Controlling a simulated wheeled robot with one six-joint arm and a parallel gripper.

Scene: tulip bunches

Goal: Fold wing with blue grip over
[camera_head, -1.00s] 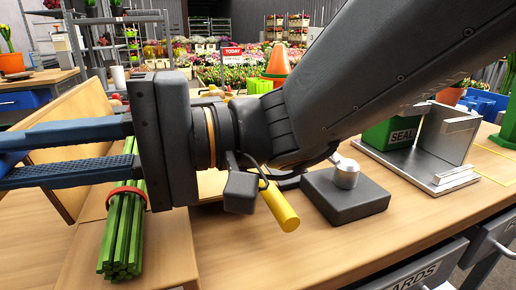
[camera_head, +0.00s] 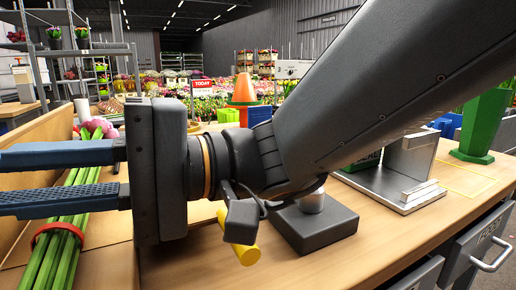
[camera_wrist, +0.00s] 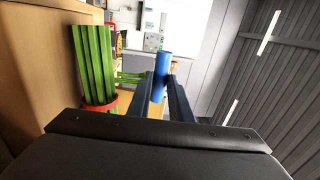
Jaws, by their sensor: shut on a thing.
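My gripper (camera_wrist: 160,88) is shut on the blue grip (camera_wrist: 162,65), a blue cylinder between its fingertips in the wrist view. In the head view the fingers run off the left edge, so their tips and the grip are hidden there. A tan wooden panel (camera_head: 38,132) rises at the left in the head view; a tan panel also shows at the left of the wrist view (camera_wrist: 28,65). I cannot tell which panel bears the grip. The tulip bunch (camera_head: 62,232), green stems with a red band, lies beside the panel, below my fingers; it also shows in the wrist view (camera_wrist: 94,62).
A dark block with a metal knob (camera_head: 316,226) and a yellow handle (camera_head: 240,240) stand near my arm. A metal stand (camera_head: 405,175) and a green vase (camera_head: 482,125) are at the right. The bench top (camera_head: 385,235) is clear in front.

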